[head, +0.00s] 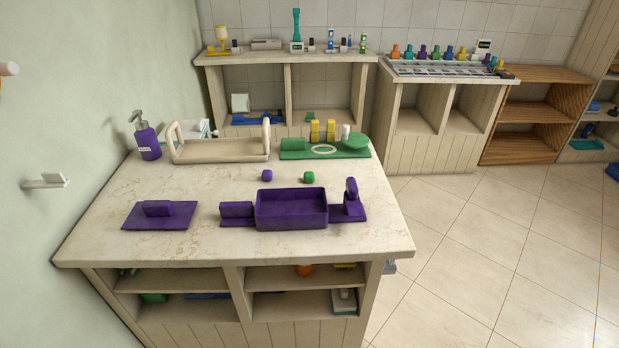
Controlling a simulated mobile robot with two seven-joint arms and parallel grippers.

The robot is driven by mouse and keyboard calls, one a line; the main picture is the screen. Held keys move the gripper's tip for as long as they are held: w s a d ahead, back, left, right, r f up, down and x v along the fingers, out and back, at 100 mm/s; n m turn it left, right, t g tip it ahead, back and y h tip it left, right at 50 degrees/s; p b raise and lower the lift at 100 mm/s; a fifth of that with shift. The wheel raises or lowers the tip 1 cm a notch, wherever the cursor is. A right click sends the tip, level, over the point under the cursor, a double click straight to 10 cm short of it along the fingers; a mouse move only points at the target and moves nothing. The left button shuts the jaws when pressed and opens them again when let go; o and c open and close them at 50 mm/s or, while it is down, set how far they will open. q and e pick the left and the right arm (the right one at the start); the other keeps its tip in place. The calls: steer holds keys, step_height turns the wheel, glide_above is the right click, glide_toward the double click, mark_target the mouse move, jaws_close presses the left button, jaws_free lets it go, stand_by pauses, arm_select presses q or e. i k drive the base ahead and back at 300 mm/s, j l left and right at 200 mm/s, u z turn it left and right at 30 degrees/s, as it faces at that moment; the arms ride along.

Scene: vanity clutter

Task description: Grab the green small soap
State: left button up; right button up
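A small green block (309,177), which looks like the green small soap, lies on the marble-like top of the near counter (210,188). It sits behind the purple open box (291,211) and a little in front of the green tray. A similar small purple block (267,175) lies just to its left, apart from it. Neither of my grippers shows in the head view.
A purple stand (350,200) is right of the box, and a purple mat with a block (158,212) is left. Behind are a beige carrier (220,152), a green tray (325,150) and a purple pump bottle (147,137). Floor to the right is clear.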

mark_target(308, 176)
steer(key=i+l+u, duration=0.2)
steer(key=l+u, duration=0.2)
steer(key=l, duration=0.25)
steer(key=i+l+u, duration=0.1)
steer(key=l+u, duration=0.3)
steer(key=l, duration=0.25)
steer(key=l+u, duration=0.4)
steer(key=l, duration=0.25)
steer(key=k+l+u, duration=0.15)
steer(key=l+u, duration=0.25)
steer(key=l, duration=0.25)
